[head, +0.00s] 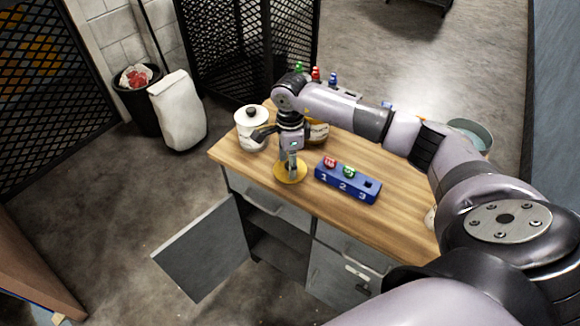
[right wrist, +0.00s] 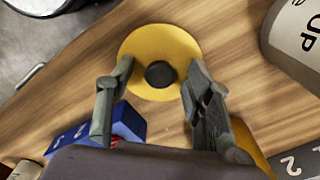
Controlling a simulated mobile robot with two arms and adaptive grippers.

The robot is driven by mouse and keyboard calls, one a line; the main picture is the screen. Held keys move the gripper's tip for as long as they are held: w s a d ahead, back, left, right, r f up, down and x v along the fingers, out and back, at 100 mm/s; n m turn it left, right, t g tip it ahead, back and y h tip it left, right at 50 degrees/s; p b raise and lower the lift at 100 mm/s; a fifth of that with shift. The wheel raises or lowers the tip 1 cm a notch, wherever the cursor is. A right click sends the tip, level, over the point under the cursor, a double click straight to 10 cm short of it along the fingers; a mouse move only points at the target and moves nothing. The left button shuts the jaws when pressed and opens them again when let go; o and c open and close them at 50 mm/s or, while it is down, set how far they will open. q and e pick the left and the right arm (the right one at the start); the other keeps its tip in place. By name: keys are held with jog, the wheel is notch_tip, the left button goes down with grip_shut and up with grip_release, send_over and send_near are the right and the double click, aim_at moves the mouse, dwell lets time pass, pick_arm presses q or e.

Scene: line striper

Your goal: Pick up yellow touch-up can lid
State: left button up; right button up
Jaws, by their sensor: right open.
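The yellow touch-up can lid (head: 281,175) lies flat on the wooden worktop, near its front edge. In the right wrist view the lid (right wrist: 150,43) is a yellow disc with a round black knob in its middle. My right gripper (head: 291,173) points down over the lid. In the right wrist view its two fingers (right wrist: 157,80) are apart, one on each side of the knob, with nothing held between them. I cannot tell how far the fingertips are above the lid. My left gripper is not in view.
A blue block (head: 346,186) numbered 1, 2, 3 holds a red and a green piece, right of the lid. A white canister (head: 251,126) stands to the left. A labelled can (head: 318,133) stands behind my gripper. A cabinet door (head: 203,252) hangs open below.

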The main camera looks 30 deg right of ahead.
grip_shut()
dwell(0.6)
jog(key=shift+r, duration=0.15)
